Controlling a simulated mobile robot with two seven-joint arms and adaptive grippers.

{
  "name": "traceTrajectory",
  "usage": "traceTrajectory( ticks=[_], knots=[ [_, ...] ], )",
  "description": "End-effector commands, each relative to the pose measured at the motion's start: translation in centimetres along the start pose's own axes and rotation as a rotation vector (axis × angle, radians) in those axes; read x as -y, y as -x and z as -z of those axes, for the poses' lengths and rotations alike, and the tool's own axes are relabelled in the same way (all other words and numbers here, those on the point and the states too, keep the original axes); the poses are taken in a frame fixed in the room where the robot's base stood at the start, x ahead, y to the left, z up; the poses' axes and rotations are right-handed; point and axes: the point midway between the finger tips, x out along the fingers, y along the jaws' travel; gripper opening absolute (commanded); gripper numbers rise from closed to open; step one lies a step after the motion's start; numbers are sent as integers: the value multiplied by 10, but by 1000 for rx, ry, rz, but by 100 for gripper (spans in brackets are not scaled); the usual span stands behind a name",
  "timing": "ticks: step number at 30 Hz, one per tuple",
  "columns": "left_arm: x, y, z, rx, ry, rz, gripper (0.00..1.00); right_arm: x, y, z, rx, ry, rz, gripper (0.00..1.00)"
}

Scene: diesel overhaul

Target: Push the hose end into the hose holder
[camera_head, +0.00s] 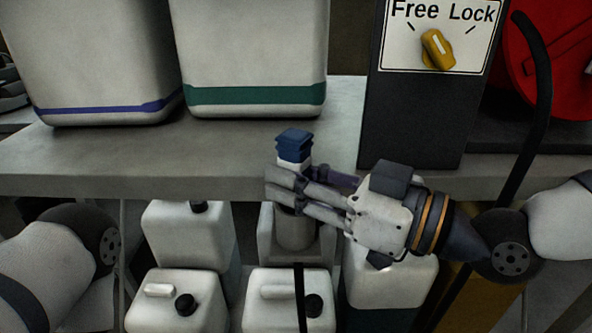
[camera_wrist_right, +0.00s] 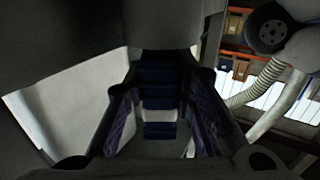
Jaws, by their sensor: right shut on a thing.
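The hose end (camera_head: 294,143) has a blue ribbed top with a white band below it. My right gripper (camera_head: 290,185) comes in from the right and is shut on it just under the band. The ribbed part also shows between the fingers in the right wrist view (camera_wrist_right: 159,95). A light grey bracket, seemingly the hose holder (camera_head: 266,235), is below the fingers at the bench's front edge. A grey cylinder (camera_head: 294,232) stands inside it. The fingers hide where hose end and cylinder meet, so I cannot tell how they join. My left gripper is out of view.
Several white canisters (camera_head: 190,235) stand below the bench (camera_head: 110,165). Two large white containers (camera_head: 255,50) stand on it. A dark post with a yellow knob (camera_head: 437,48) rises behind my right gripper. A black hose (camera_head: 530,110) hangs at the right.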

Motion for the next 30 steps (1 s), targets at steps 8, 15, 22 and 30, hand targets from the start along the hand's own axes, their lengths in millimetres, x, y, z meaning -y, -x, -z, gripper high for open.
traceTrajectory(
  ticks=[8, 15, 22, 30],
  knots=[
    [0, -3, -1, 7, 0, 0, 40, 0, 0, -5, -4, 2, 0, 0],
    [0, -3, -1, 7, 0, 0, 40, 0, 0, -5, -4, 3, 0, 0],
    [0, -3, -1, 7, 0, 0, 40, 0, 0, -5, -2, 2, 0, 47],
    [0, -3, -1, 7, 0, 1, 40, -1, 13, -6, 0, -1, -4, 47]
  ],
)
